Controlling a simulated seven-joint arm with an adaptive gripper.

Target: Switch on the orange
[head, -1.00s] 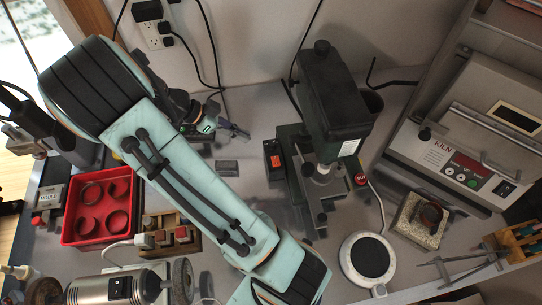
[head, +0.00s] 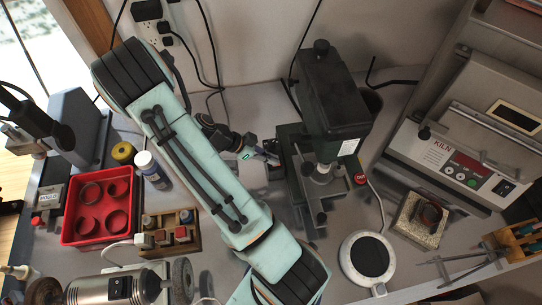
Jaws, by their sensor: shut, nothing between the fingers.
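My gripper (head: 274,158) is shut and empty. Its fingertips are right at the box from the left and cover most of its orange face. I cannot tell whether they touch it or which way the switch is set.
A red tray (head: 72,236) with rings, a blue bottle with a white cap (head: 152,172) and a yellow roll (head: 123,153) lie to the left of my arm. A round plate (head: 368,260) and a kiln (head: 462,160) stand right of the press.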

